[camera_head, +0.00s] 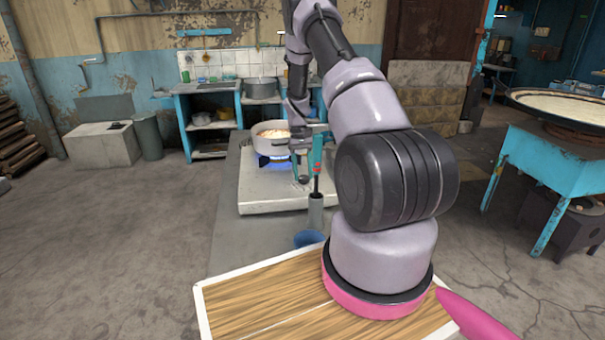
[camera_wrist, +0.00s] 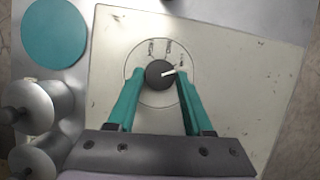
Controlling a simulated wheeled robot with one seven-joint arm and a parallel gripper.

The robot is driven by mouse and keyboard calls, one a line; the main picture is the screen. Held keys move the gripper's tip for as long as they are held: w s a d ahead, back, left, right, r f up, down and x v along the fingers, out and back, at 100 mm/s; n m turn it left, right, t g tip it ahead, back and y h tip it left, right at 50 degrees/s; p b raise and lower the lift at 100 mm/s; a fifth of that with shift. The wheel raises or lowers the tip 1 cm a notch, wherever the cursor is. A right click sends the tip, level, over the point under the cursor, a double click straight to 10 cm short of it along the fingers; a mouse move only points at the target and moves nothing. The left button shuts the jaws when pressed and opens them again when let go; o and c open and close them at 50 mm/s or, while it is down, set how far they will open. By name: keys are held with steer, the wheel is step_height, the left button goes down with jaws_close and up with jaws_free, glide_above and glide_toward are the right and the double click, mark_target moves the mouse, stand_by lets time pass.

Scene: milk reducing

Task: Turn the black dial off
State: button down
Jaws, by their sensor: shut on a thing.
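The black dial (camera_wrist: 158,74) sits in a marked circle on the pale stove top (camera_wrist: 240,70) in the wrist view. Its white pointer is aimed to the right and slightly up, towards the right-hand mark. My gripper (camera_wrist: 160,78) has its teal fingers on either side of the dial and is shut on it. In the head view my gripper (camera_head: 302,158) reaches down to the front of the stove (camera_head: 265,198). A blue flame (camera_head: 266,160) burns under a pot (camera_head: 270,132) of pale food. The dial is mostly hidden there by my gripper.
A grey cylinder (camera_head: 316,212) holding an upright red-and-teal tool stands close by my gripper, with a blue cup (camera_head: 308,239) nearer. The wrist view has a teal disc (camera_wrist: 55,32) and silver cylinders (camera_wrist: 35,107) at left. A large pan (camera_head: 560,104) stands far right.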

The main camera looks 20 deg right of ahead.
steer(key=m+y, duration=0.1)
steer(key=m, duration=0.1)
steer(key=m+t+y, duration=0.1)
steer(key=m, duration=0.2)
steer(key=shift+d, duration=0.2)
steer(key=shift+m, duration=0.4)
steer(key=shift+c, duration=1.5)
jaws_free()
steer(key=v, duration=1)
steer(key=shift+d+r, duration=0.15)
steer(key=shift+r, duration=0.25)
